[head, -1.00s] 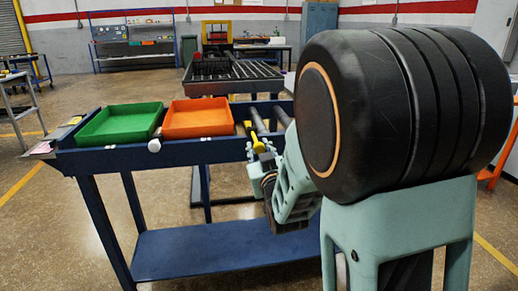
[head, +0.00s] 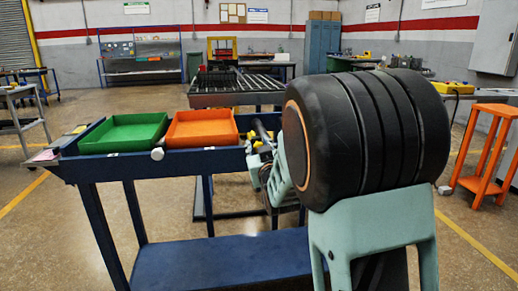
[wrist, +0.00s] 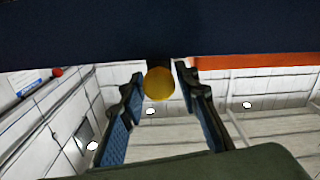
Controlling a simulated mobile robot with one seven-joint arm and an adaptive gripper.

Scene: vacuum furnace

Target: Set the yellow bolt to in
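The yellow bolt (head: 257,145) shows in the head view as small yellow parts at the right end of the blue cart, beside dark cylinders. In the wrist view its round yellow end (wrist: 160,84) sits centred between the fingertips, just under a dark blue edge. My gripper (wrist: 164,76) has its two blue-padded fingers apart, one on each side of the knob. Whether a finger touches it I cannot tell. In the head view my arm hides most of the gripper and part of the bolt's surroundings.
The blue cart (head: 213,154) carries a green tray (head: 125,132) and an orange tray (head: 202,129), with a white knob (head: 157,154) on its front edge. A dark slotted table (head: 236,88) stands behind. An orange stand (head: 487,153) is at the right.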

